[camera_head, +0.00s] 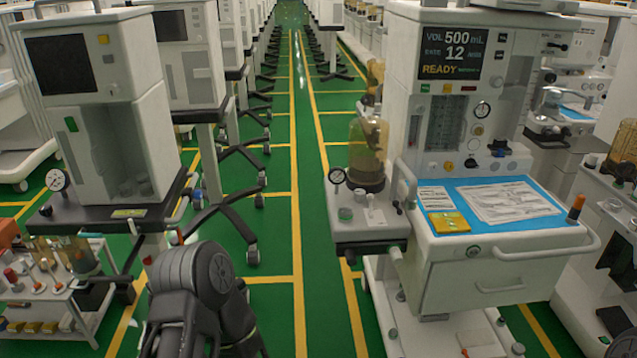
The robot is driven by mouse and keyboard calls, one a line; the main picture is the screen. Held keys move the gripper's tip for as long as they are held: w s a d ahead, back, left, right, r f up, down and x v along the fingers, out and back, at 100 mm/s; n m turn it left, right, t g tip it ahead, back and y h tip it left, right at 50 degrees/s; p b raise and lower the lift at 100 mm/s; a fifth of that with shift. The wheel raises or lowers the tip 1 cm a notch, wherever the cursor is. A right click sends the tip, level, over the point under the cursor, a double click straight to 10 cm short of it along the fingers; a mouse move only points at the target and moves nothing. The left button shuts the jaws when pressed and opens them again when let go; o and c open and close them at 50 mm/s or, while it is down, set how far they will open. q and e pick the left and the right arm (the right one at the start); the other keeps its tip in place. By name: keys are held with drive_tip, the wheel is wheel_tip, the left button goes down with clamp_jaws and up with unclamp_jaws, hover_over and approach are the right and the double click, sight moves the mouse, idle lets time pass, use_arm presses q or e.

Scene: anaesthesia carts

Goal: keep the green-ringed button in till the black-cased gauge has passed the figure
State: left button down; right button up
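A dark grey arm of mine (195,290) rises at the bottom, left of centre, well apart from the button. I cannot make out the fingertips of either gripper. Nothing is seen touching the button.
The blue surface (540,205) holds papers and a yellow packet (449,222). A handle rail (590,245) runs along the cart's front. Another dark-rimmed gauge (57,180) sits on the left cart. A tool trolley (45,285) stands lower left. The green floor aisle is clear.

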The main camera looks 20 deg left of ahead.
idle(0.4)
clamp_jaws()
idle(1.5)
